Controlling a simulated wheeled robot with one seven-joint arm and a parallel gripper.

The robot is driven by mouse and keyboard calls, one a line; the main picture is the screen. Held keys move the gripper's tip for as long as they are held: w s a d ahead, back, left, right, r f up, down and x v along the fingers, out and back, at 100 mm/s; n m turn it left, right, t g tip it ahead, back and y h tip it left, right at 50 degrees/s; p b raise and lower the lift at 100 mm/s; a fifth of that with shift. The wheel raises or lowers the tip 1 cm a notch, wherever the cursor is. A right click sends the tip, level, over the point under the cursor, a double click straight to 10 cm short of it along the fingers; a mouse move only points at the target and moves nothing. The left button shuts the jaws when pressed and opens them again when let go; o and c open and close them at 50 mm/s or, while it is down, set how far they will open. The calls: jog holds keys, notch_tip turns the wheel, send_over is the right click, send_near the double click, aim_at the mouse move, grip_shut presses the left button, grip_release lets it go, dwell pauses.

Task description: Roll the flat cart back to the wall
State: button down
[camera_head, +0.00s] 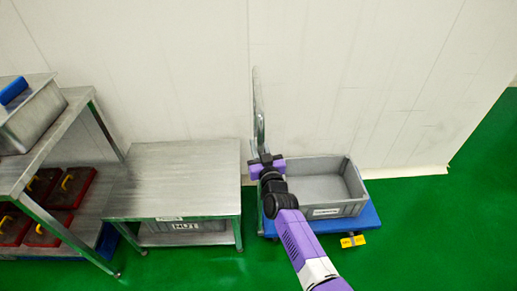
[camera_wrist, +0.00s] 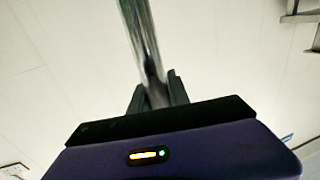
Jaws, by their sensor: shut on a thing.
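The flat cart (camera_head: 340,226) has a blue deck and stands close to the white wall, right of the steel table. Its upright metal handle (camera_head: 259,105) rises at the deck's left end. The handle's bar also shows in the wrist view (camera_wrist: 140,38), running up between the fingers. My gripper (camera_head: 262,160) is shut on this bar; the fingers also show in the wrist view (camera_wrist: 158,95). My arm hides part of the deck and the crate's left side.
A steel table (camera_head: 180,165) stands close on the left, with a shelf unit (camera_head: 75,110) beyond. The white wall (camera_head: 350,80) is behind. Green floor (camera_head: 440,225) is clear at right.

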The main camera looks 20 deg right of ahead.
jog(key=shift+d+r, duration=0.1)
jog(key=c, duration=1.2)
grip_release()
jog(key=shift+w, duration=0.1)
jog(key=shift+c, duration=0.2)
jog(key=s+a+p, duration=0.1)
jog(key=s+p, duration=0.2)
jog(key=s, duration=0.4)
jog(key=shift+s, duration=0.4)
